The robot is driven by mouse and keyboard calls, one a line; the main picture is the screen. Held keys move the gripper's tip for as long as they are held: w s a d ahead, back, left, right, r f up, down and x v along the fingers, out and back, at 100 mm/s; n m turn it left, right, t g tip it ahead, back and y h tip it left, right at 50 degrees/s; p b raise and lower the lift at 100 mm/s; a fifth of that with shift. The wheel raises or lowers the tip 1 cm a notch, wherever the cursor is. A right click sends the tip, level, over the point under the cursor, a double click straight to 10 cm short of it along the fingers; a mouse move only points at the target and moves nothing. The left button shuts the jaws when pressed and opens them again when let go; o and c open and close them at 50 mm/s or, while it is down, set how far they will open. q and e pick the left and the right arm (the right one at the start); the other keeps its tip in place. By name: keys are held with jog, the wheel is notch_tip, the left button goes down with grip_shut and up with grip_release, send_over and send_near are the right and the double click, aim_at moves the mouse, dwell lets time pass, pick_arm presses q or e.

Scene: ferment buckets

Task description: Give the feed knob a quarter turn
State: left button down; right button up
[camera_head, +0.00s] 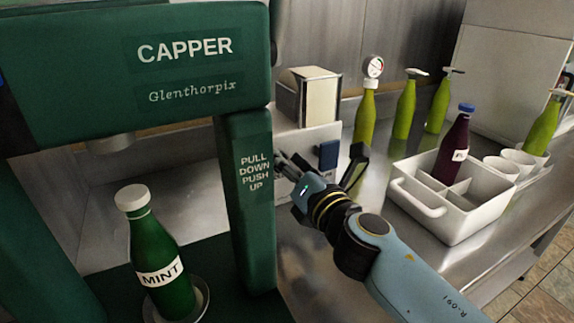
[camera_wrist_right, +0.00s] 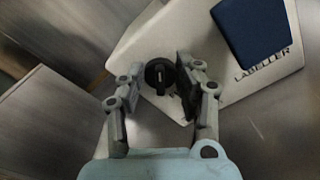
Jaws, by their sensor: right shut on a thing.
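The feed knob (camera_wrist_right: 158,72) is a small round black knob with a pale mark, on the sloped white labeller (camera_wrist_right: 205,45) in the right wrist view. My right gripper (camera_wrist_right: 163,78) has its fingers on either side of it and is shut on it. In the head view my right gripper (camera_head: 288,168) reaches the front of the labeller (camera_head: 312,136), beside the green capper post. The knob is hidden there. My left gripper is not in view.
The green capper (camera_head: 249,190) stands close left of my right gripper, with a green MINT bottle (camera_head: 160,255) under its head. A white caddy (camera_head: 450,220) with a dark purple bottle (camera_head: 453,145) stands right. Several yellow-green bottles stand behind. A dark blue block (camera_wrist_right: 250,35) sits on the labeller.

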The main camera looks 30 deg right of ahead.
jog(key=shift+d+f+m+b, duration=0.15)
jog(key=shift+m+b, duration=0.3)
jog(key=shift+m, duration=2.05)
jog(key=shift+d+f+m+b, duration=0.15)
jog(key=shift+m+b, duration=0.3)
jog(key=shift+m, duration=2.05)
jog(key=shift+a, duration=0.1)
jog(key=o, duration=1)
jog(key=shift+f, duration=0.1)
jog(key=shift+o, duration=0.2)
jog(key=s, duration=0.7)
jog(key=shift+s+a, duration=0.25)
jog(key=shift+s, duration=0.05)
